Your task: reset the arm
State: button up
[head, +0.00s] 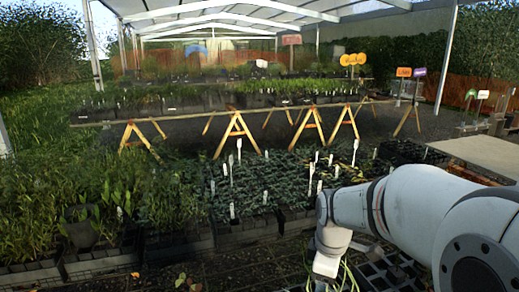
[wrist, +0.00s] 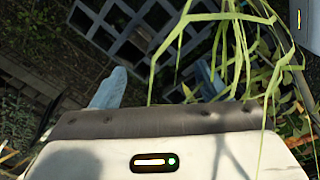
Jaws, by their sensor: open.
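My arm (head: 405,205) reaches in from the right of the head view and bends down at its end. My gripper, seen in the wrist view (wrist: 157,82), has its two grey fingers wide apart. Nothing is held between them. Long thin green leaves (wrist: 232,45) hang across and beside the right finger and over the gripper body. I cannot tell whether they touch it. In the head view the fingers are not clearly seen among the leaves below the wrist.
A dark grid tray (wrist: 112,38) lies beyond the fingers in the wrist view. Trays of low plants with white labels (head: 262,197) fill the ground ahead. A pale table top (head: 480,152) stands at the right. Trestle benches (head: 236,132) with plants stand behind.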

jog(key=s+r+m+t, duration=0.1)
jog(key=s+r+m, duration=0.2)
jog(key=s+m, duration=1)
jog(key=shift+t, duration=0.4)
jog(key=shift+s, duration=0.1)
